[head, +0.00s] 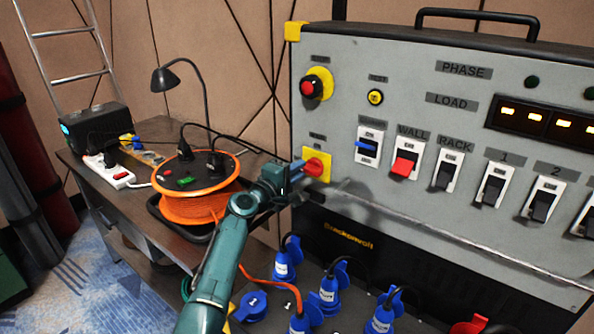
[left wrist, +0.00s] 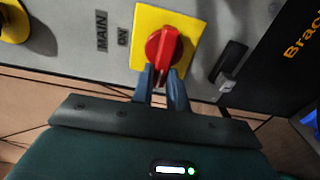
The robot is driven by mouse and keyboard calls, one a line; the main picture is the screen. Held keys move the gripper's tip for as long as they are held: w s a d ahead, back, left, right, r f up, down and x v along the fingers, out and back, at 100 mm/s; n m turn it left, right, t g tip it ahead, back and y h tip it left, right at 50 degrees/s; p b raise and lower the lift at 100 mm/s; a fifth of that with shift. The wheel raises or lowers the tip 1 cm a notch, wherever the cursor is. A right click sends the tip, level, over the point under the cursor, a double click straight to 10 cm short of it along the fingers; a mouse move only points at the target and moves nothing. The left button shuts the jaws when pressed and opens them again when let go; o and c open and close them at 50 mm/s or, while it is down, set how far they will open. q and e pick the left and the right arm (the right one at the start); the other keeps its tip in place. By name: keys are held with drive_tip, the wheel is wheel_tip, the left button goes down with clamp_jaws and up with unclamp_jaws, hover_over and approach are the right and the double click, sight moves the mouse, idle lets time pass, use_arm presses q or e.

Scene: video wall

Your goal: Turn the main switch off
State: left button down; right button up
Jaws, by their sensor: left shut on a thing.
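The main switch is a red rotary knob (left wrist: 165,47) on a yellow square plate (left wrist: 184,24), on the lower left of the grey panel. Labels reading MAIN and ON stand beside it in the left wrist view. The switch also shows in the head view (head: 314,167). My left gripper (left wrist: 162,72) is shut on the red knob's handle, one finger on each side of it. In the head view my left gripper (head: 298,178) reaches the switch from the left, and its fingers partly hide the plate. My right gripper is not seen.
The grey panel (head: 400,90) carries a red button (head: 311,87) above and several rocker switches to the right. A cable reel (head: 190,190) stands on a table at left. Blue plugs (head: 330,290) stand below the panel.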

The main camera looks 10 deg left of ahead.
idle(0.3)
use_arm(q)
drive_tip(key=c, duration=1.4)
unclamp_jaws()
drive_tip(key=v, duration=1.3)
drive_tip(key=shift+s+f, duration=0.1)
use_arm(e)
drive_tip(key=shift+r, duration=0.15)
